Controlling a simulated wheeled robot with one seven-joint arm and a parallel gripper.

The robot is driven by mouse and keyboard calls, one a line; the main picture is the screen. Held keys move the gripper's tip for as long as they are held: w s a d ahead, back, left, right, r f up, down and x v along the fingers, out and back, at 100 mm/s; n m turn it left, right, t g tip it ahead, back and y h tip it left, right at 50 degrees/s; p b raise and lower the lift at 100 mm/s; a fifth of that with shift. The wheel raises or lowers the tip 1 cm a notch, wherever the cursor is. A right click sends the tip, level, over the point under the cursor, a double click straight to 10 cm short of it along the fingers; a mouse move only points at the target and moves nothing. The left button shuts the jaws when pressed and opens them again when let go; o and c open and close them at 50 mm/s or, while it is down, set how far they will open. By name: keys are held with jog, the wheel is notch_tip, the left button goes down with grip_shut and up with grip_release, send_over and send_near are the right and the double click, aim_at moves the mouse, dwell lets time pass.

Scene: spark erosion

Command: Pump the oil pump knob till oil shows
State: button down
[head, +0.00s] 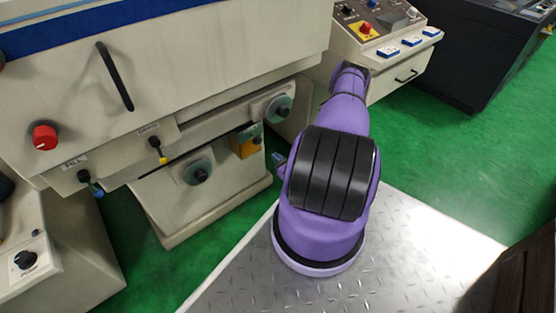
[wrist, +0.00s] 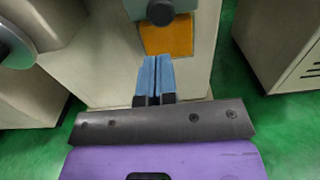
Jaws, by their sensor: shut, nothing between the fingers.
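A dark round knob (head: 257,140) sits on a grey block over an orange-yellow plate (head: 239,150) on the machine's lower front. In the head view the gripper (head: 277,158) shows as a small blue tip, mostly hidden by my purple arm.
Other round knobs (head: 198,173) (head: 280,108) flank the plate on the machine front. A red knob (head: 44,137) and two small levers (head: 158,150) are at the left. A control console (head: 385,35) stands behind my arm. Green floor (head: 440,150) is open at the right.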

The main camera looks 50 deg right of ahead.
aim_at(259, 141)
jog(key=x, duration=1)
jog(key=shift+w, duration=0.15)
jog(key=x, duration=0.3)
jog(key=shift+r, duration=0.1)
jog(key=shift+w, duration=0.1)
jog(key=shift+r, duration=0.1)
